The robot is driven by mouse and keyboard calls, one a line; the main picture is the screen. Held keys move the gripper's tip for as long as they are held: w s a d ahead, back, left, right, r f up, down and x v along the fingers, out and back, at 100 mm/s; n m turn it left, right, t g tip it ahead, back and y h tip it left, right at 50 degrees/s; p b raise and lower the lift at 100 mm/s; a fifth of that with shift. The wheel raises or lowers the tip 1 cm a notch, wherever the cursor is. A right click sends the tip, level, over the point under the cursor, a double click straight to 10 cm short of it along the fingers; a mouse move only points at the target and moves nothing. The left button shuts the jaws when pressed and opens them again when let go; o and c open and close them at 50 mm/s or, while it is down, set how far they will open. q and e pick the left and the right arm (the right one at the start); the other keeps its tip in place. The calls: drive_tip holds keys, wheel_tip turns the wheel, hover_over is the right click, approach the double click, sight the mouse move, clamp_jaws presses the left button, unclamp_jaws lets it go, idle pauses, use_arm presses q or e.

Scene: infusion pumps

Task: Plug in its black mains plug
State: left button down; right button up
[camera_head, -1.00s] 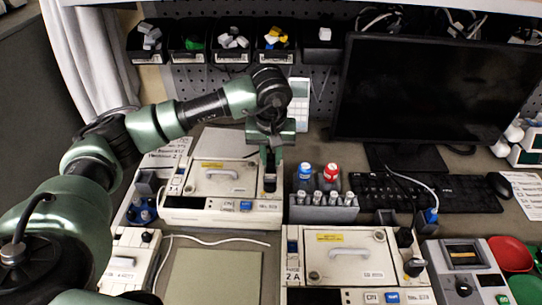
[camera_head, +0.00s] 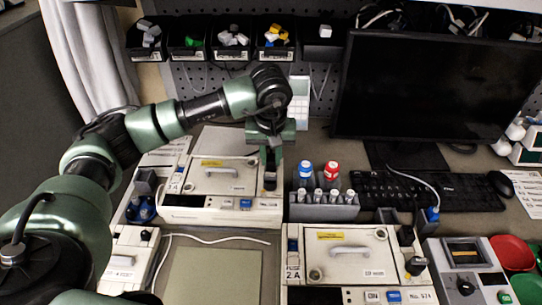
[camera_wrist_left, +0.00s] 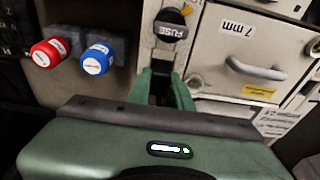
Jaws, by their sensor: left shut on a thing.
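My left gripper (camera_head: 271,172) points down at the right end of the left pump (camera_head: 218,180), the one with a grey handle. It is shut on a small black thing, seen between the green fingers (camera_wrist_left: 163,88) in the left wrist view. I cannot tell for sure that this is the mains plug; its lower end and any contact with the pump are hidden. A black knob marked FUSE (camera_wrist_left: 172,26) stands just beyond the fingertips on the pump's pale face. My right gripper is not in view.
A grey rack (camera_head: 322,208) with blue and red caps stands close right of my left gripper. A second pump (camera_head: 352,262) is at front centre. A blue plug (camera_head: 432,214) on a white cable lies near the keyboard (camera_head: 440,190). A pale green mat (camera_head: 214,275) is bare.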

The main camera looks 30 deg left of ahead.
use_arm(q)
drive_tip(key=shift+f, duration=0.15)
drive_tip(key=c, duration=1.2)
unclamp_jaws()
drive_tip(key=shift+r+p, duration=1.6)
drive_tip(key=shift+r, duration=1.95)
